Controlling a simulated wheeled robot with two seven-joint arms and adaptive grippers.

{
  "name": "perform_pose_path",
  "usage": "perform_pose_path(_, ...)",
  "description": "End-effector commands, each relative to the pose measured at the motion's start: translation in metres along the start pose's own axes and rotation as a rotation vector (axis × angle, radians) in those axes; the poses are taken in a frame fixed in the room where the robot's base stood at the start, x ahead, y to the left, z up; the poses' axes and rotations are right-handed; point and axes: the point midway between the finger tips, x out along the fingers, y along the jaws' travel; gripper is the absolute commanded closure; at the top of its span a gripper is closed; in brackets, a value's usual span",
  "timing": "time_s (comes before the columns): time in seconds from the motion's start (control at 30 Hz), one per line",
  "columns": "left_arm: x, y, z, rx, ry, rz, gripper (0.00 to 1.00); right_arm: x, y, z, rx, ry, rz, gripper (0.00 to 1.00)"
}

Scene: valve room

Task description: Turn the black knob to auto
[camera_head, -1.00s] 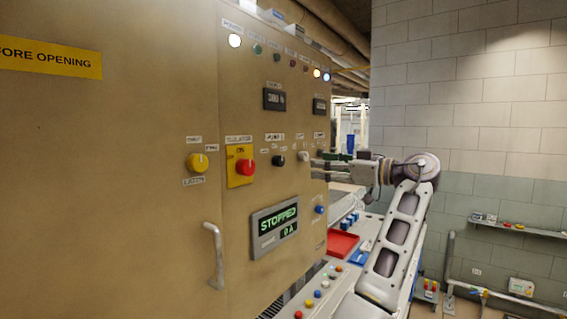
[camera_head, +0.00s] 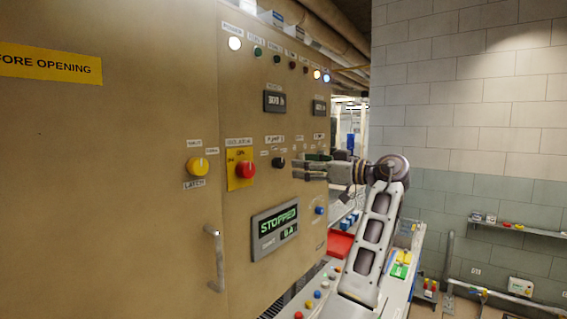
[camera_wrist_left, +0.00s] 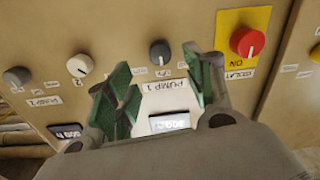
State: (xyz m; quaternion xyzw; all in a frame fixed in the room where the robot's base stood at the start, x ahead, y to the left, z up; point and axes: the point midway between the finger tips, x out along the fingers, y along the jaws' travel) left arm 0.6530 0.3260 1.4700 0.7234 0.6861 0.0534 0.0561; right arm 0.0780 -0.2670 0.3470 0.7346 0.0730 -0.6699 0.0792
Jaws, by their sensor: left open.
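The black knob (camera_head: 279,162) sits on the tan cabinet front, right of the red knob on its yellow plate. In the left wrist view the black knob (camera_wrist_left: 160,53) shows beside an upside-down PUMP 1 label, and which setting it points to is too small to tell. My left gripper (camera_head: 298,170) is open and empty, just right of the black knob in the head view. In the left wrist view its green-padded fingers (camera_wrist_left: 160,88) are spread, with the knob in line with the gap, a little beyond the tips. My right gripper is not in view.
The red knob (camera_wrist_left: 247,41) and a white knob (camera_wrist_left: 80,65) flank the black one; another dark knob (camera_wrist_left: 17,76) is farther left. A yellow knob (camera_head: 197,164), a STOPPED display (camera_head: 275,230) and a door handle (camera_head: 215,258) are also on the cabinet.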

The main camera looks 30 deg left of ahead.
Motion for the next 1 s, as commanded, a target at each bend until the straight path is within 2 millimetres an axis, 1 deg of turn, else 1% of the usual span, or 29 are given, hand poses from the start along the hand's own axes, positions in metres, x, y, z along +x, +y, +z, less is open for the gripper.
perform_pose_path(0.03, 0.008, 0.0, -0.001, 0.0, -0.001, -0.001, 0.47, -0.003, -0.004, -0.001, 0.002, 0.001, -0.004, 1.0)
perform_pose_path(0.2, 0.03, 0.0, -0.001, 0.001, -0.001, -0.001, 0.47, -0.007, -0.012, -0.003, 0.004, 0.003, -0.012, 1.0)
perform_pose_path(0.4, 0.056, 0.0, -0.001, 0.001, -0.001, -0.001, 0.47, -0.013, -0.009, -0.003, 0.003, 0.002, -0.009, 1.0)
perform_pose_path(0.53, 0.069, 0.0, -0.001, 0.001, -0.001, -0.001, 0.47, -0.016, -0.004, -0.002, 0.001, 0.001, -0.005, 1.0)
perform_pose_path(0.7, 0.079, 0.0, 0.0, 0.001, 0.0, 0.001, 0.47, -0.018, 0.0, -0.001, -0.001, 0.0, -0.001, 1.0)
perform_pose_path(1.0, 0.081, 0.0, 0.001, 0.001, 0.0, 0.001, 0.47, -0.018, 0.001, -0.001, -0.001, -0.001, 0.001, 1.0)
